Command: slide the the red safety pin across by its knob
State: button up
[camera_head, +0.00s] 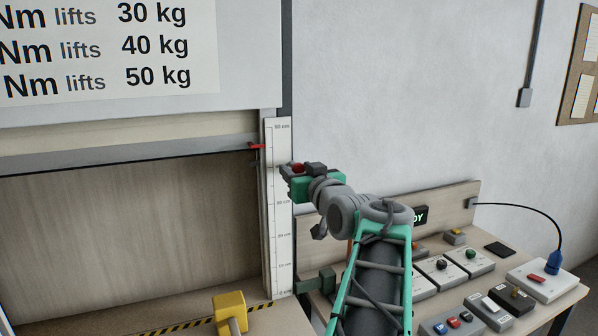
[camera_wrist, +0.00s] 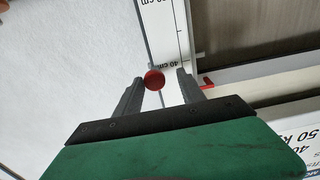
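The red knob (camera_wrist: 154,79) of the safety pin shows as a round red disc in the wrist view, in front of the white scale strip near its 40 cm mark. In the head view the red knob (camera_head: 298,168) shows at the end of my arm, just right of the scale. My gripper (camera_wrist: 160,76) is open, with a finger on each side of the knob. The knob looks closer to the left finger, with a clear gap to the right one. I cannot tell how deep it sits between the fingers. The pin's shaft is hidden.
A red pointer (camera_head: 256,146) sits at the shutter's bottom edge, beside the white scale (camera_head: 279,235); the shutter is partly raised. A yellow block (camera_head: 230,312) stands low at the front. A bench (camera_head: 450,262) with several switch boxes lies to the right.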

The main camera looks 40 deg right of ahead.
jog(key=shift+s+d, duration=0.1)
jog(key=shift+s, duration=0.3)
jog(key=b+v, duration=0.2)
jog(key=v, duration=0.5)
